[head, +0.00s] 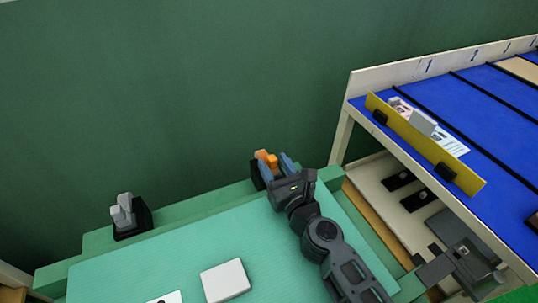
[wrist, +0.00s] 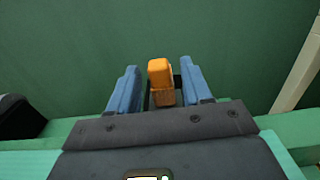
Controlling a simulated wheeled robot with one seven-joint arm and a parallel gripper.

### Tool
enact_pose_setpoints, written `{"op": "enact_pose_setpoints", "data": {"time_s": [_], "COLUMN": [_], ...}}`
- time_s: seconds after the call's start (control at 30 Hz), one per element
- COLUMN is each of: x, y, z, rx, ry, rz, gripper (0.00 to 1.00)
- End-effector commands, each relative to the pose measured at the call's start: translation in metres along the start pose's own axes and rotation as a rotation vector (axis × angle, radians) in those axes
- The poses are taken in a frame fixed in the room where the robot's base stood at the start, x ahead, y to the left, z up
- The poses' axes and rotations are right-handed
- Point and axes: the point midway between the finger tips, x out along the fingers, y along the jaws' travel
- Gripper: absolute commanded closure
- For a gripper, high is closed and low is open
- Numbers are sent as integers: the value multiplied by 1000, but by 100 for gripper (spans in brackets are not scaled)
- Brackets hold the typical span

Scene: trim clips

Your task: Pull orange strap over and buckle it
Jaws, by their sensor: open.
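An orange piece (head: 267,158), seemingly the strap's end, stands at the back edge of the green table, by a dark holder (head: 256,174). In the wrist view the orange piece (wrist: 160,72) is upright between the two blue fingers of my gripper (wrist: 160,84). My gripper (head: 276,165) is open, with a gap showing on each side of the orange piece. A grey block-like part (head: 123,211) sits in a black holder at the left of the same edge; it may be the buckle, but I cannot tell. The strap's run is not visible.
A white box (head: 225,280) lies on the green table (head: 180,265). A shelf rack with blue lanes (head: 465,100) and a yellow front strip (head: 420,138) stands at the right. A green wall rises close behind the table. The table between the two holders looks clear.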

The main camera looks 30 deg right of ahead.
Motion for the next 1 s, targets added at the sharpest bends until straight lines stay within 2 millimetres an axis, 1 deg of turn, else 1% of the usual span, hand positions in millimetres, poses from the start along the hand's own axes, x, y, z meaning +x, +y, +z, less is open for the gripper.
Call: {"op": "enact_pose_setpoints", "data": {"time_s": [0.03, 0.1, 0.23, 0.37, 0.6, 0.67, 1.0], "x": [9, 18, 31, 36, 36, 36, 36], "y": [0, 0, 0, 0, 0, 0, 0], "z": [1, 1, 0, 0, 0, 0, 0], "rx": [0, 0, 0, 0, 0, 0, 0], "ry": [-1, -1, -1, 0, 0, 0, 0], "rz": [0, 0, 1, 1, 1, 1, 1], "gripper": [51, 51, 51, 51, 51, 56, 88]}}
